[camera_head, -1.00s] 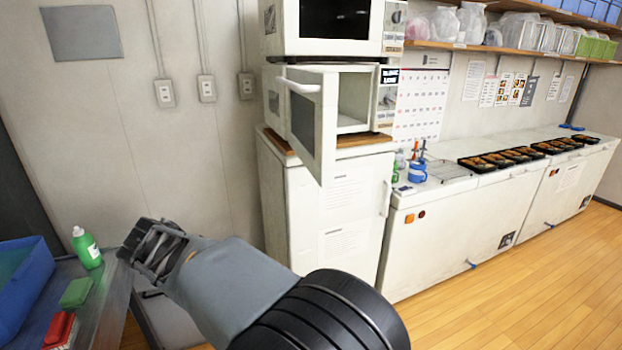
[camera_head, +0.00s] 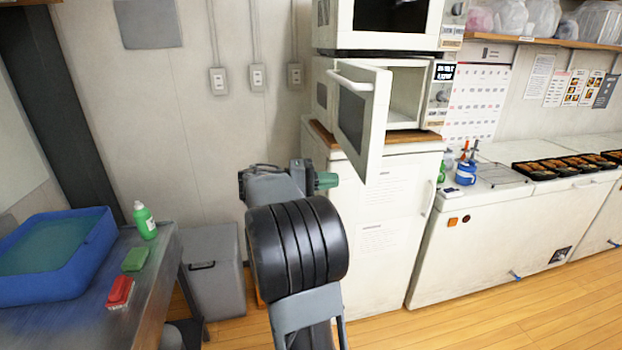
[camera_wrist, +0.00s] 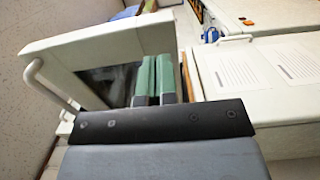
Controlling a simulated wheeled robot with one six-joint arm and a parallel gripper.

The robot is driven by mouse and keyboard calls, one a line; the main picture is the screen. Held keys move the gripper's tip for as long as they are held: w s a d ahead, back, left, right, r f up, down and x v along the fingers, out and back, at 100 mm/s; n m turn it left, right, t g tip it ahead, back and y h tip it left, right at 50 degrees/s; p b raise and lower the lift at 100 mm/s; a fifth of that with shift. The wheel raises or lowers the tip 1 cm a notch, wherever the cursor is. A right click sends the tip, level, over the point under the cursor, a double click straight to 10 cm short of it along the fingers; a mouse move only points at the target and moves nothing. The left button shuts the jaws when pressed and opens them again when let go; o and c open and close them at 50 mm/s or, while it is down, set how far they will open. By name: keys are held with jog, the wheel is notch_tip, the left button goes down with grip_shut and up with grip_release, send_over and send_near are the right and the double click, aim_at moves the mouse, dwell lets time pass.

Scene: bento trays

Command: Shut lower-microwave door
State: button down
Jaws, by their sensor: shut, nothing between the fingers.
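The lower microwave (camera_head: 408,95) stands on a wooden board on top of a white fridge. Its door (camera_head: 374,125) is swung wide open toward me, with a white bar handle (camera_head: 350,79) near its top left. The white interior shows past the door. My gripper (camera_head: 326,180), with green fingers, is below and left of the door in the head view. In the wrist view, the shut green fingers (camera_wrist: 155,72) hold nothing and overlap the door's dark window. The door's pale frame (camera_wrist: 100,45) and handle (camera_wrist: 50,88) show there too. I cannot tell whether the fingers touch the door.
The upper microwave (camera_head: 385,22) sits above the lower one. The white fridge (camera_head: 375,240) stands under them. A metal table (camera_head: 160,290) with a blue tub (camera_head: 100,255) is at left, beside a grey bin (camera_head: 215,270). Open wooden floor lies at lower right.

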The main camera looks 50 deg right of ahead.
aim_at(364, 178)
jog(key=p+x, duration=0.1)
jog(key=x, duration=0.4)
jog(key=shift+s+d, duration=0.35)
jog(key=shift+d, duration=0.05)
